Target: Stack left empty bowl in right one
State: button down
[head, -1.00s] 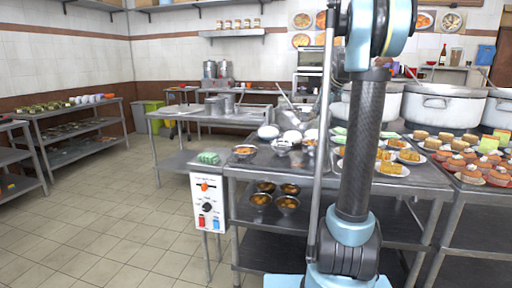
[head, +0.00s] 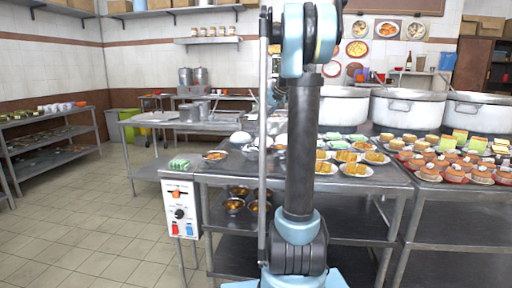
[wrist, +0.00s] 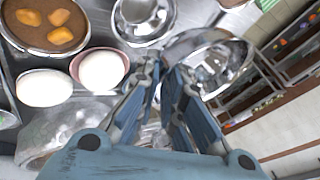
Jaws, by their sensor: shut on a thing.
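My gripper (wrist: 166,68) is shut on the near rim of a shiny, empty metal bowl (wrist: 222,48) in the wrist view. The bowl is tilted, with its inside facing the camera. A second empty metal bowl (wrist: 145,14) stands beside it, up and to the left, close to the held bowl. Whether the two touch is unclear. In the head view my arm hides the gripper, and a small metal bowl (head: 250,152) shows on the steel table near the arm.
White domed things (wrist: 102,70) and a pan of brown food (wrist: 45,22) lie left of the gripper. Food plates (head: 354,169) and large pots (head: 402,108) crowd the steel table's right side. A control box (head: 180,210) hangs at its front left. Floor at left is clear.

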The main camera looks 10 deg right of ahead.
jog(key=shift+f, duration=4.55)
jog(key=shift+f, duration=0.6)
jog(key=c, duration=1.7)
grip_release()
